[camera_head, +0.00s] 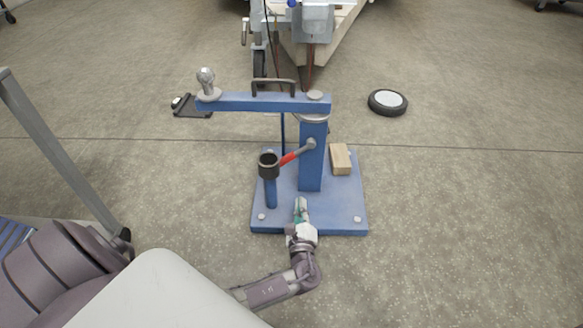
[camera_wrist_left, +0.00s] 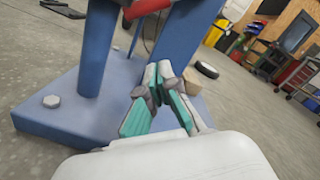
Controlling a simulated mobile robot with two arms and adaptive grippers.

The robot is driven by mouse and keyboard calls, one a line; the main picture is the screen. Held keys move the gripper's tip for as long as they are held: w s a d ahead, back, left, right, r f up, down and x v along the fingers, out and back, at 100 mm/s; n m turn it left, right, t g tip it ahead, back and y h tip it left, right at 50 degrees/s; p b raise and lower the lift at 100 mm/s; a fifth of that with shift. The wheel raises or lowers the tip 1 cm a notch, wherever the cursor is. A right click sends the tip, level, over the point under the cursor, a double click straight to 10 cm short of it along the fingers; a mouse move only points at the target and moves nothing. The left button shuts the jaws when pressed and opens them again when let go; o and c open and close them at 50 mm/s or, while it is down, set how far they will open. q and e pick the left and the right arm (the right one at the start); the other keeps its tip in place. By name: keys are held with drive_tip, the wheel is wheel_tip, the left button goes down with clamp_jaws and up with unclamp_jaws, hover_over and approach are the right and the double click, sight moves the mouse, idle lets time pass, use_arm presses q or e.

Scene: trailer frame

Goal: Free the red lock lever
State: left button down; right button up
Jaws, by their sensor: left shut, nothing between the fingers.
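The red lock lever (camera_head: 292,157) sticks out from the blue post (camera_head: 312,165) of the stand, angled down to the left toward a black cup on a short blue post. In the left wrist view the lever's red end (camera_wrist_left: 146,8) shows at the top edge, partly cut off. My left gripper (camera_head: 300,203) is low in front of the post, over the front part of the blue base plate, below the lever and apart from it. In the left wrist view its fingertips (camera_wrist_left: 160,72) are together with nothing between them. My right gripper is not in view.
The blue top arm (camera_head: 260,102) carries a ball hitch (camera_head: 207,82) and a black handle. The black cup (camera_head: 269,164) stands left of the lever. A wooden block (camera_head: 341,159) lies on the base plate (camera_head: 345,205). A wheel (camera_head: 388,102) lies on the floor.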

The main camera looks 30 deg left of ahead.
sight(294, 155)
use_arm(q)
drive_tip(key=b+x, duration=0.2)
drive_tip(key=x, duration=0.2)
drive_tip(key=b+x, duration=0.3)
drive_tip(key=x, duration=0.2)
drive_tip(key=shift+a+f, duration=0.1)
drive_tip(key=shift+f, duration=0.15)
drive_tip(key=shift+w+a+r+b, duration=0.2)
drive_tip(key=shift+w+a+b, duration=0.1)
drive_tip(key=shift+w+a, duration=0.2)
drive_tip(key=shift+s+a+r, duration=0.2)
drive_tip(key=shift+a+r, duration=0.35)
drive_tip(key=shift+r, duration=0.25)
drive_tip(key=shift+s+a+r, duration=0.2)
drive_tip(key=shift+a+r, duration=0.35)
drive_tip(key=shift+r, duration=0.2)
drive_tip(key=shift+s+a+r+m+p, duration=0.3)
drive_tip(key=shift+a+r+m+p, duration=0.1)
drive_tip(key=shift+m+p, duration=0.55)
drive_tip(key=shift+f, duration=0.15)
